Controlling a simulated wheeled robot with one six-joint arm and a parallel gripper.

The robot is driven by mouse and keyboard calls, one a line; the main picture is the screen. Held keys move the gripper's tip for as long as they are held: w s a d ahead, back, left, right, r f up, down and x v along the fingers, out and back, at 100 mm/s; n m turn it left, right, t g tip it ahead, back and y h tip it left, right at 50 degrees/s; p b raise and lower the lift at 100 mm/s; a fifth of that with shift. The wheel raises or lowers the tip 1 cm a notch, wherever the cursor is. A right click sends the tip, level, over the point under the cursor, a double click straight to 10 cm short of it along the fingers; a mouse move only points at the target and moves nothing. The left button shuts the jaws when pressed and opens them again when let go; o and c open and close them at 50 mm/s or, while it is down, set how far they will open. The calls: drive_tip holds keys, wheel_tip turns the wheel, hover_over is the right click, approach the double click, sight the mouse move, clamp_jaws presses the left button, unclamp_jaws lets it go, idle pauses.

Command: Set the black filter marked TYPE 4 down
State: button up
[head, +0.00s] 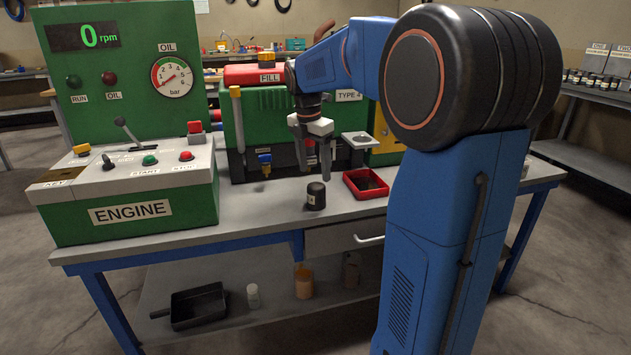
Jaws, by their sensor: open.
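A small black filter (316,196) with a pale label stands upright on the grey bench top (255,213). The writing on its label is too small to read. My gripper (314,172) points down just above and behind the filter, its fingers open and empty. The gripper appears apart from the filter. A TYPE 4 sign (348,95) is on the green engine block (262,110) behind the gripper, partly hidden by my arm.
A red tray (366,184) lies right of the filter. A green ENGINE control box (130,205) stands left, with a gauge panel (120,70) behind it. A drawer handle (369,239) juts from the bench front. Bench top left of the filter is clear.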

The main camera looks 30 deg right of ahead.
wheel_tip(320, 180, up, 4)
drive_tip(key=r, duration=0.1)
drive_tip(key=s+a+f+m+t, duration=0.25)
drive_tip(key=s+a+m, duration=0.65)
drive_tip(key=s, duration=0.6)
drive_tip(key=s+a+f+m+t, duration=0.1)
drive_tip(key=s+a+f+m, duration=0.2)
drive_tip(key=s+f+m, duration=0.2)
drive_tip(key=s+a+f+m+t+y, duration=0.1)
drive_tip(key=s+a+f+m, duration=0.2)
drive_tip(key=s+f+m, duration=0.3)
drive_tip(key=s+f, duration=0.1)
drive_tip(key=s, duration=0.3)
drive_tip(key=shift+f+m, duration=0.15)
drive_tip(key=shift+m, duration=0.15)
